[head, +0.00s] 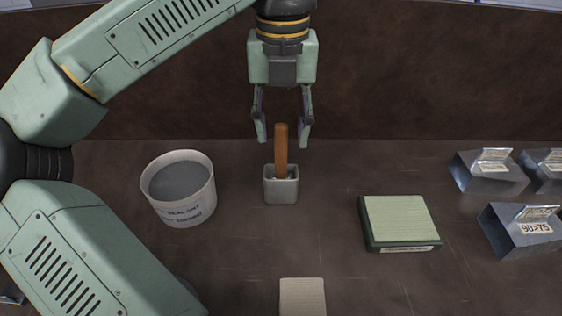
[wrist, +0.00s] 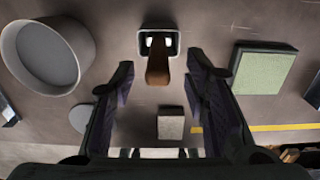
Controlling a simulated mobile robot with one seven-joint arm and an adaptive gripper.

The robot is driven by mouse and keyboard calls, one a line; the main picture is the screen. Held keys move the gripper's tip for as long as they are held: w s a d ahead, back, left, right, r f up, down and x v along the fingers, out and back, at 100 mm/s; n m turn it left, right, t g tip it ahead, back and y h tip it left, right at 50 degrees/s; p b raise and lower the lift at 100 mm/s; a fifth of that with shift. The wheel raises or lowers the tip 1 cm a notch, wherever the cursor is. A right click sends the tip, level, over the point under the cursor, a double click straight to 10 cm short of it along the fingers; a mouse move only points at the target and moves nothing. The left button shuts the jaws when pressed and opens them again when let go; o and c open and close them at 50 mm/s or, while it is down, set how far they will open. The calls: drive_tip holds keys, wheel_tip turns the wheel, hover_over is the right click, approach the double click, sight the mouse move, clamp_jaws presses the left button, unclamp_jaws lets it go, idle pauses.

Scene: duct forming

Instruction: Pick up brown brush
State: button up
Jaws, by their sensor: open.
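The brown brush (head: 281,150) stands upright in a small grey square holder (head: 281,190), with its handle pointing up. Its lower end is hidden inside the holder. My gripper (head: 283,143) is open and empty, with its fingers pointing down, one to each side of the handle's top in the head view. In the wrist view the brush handle (wrist: 158,68) shows near the top centre, coming out of the holder (wrist: 158,30). There the open gripper (wrist: 160,82) has a finger to the left and a finger to the right of the handle, apart from it.
A white bucket (head: 181,211) of grey material stands left of the holder. A green pad block (head: 400,222) lies to the right, with several metal duct pieces (head: 522,231) beyond it. A small beige block (head: 302,296) lies in front. The table around the holder is clear.

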sight(281, 147)
drive_tip(key=shift+w+a+f+p, duration=0.1)
drive_tip(key=shift+f+p, duration=0.3)
drive_tip(key=shift+f, duration=1.9)
clamp_jaws()
